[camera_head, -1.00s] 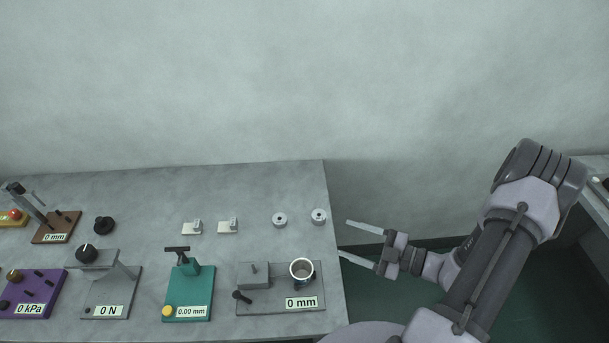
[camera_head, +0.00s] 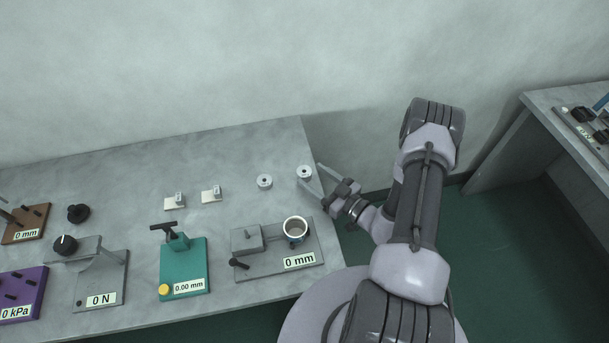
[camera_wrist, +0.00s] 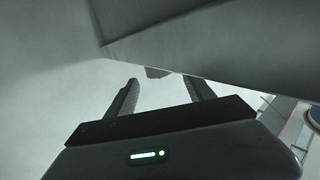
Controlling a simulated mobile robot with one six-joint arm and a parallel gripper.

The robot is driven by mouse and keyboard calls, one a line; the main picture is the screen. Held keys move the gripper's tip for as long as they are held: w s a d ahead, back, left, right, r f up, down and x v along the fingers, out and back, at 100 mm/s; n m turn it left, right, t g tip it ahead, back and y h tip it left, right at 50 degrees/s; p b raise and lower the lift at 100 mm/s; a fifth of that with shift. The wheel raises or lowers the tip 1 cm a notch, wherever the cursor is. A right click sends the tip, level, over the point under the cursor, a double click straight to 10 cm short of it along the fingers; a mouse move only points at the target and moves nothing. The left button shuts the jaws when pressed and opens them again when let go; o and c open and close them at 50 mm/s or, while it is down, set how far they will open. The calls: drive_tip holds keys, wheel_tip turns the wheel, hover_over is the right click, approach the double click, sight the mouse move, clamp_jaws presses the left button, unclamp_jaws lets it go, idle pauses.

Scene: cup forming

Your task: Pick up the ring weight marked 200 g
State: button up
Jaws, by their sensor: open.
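Two small ring weights stand near the back right of the grey table in the head view. One ring weight (camera_head: 264,181) is left of the other ring weight (camera_head: 304,172), which is close to the table's right edge. Their markings are too small to read, so I cannot tell which is 200 g. My gripper (camera_head: 312,179) is open, its fingers pointing left at the right-hand ring weight. One finger shows just behind it and one in front; contact cannot be told. In the wrist view my gripper (camera_wrist: 163,88) has spread fingers, with the table edge across the top.
A grey fixture (camera_head: 270,265) marked 0 mm holds a metal cup (camera_head: 295,229) in front of the weights. Two small pale blocks (camera_head: 211,195) (camera_head: 175,202) stand to the left. A teal gauge stand (camera_head: 184,270) is further forward. Another table (camera_head: 560,110) stands at the right.

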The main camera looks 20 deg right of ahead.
sight(304, 171)
drive_tip(key=x, duration=0.3)
drive_tip(key=b+x, duration=0.1)
drive_tip(key=shift+w+a+f, duration=0.15)
drive_tip(key=shift+f, duration=0.15)
drive_tip(key=shift+r, duration=0.1)
clamp_jaws()
drive_tip(key=shift+r, duration=0.1)
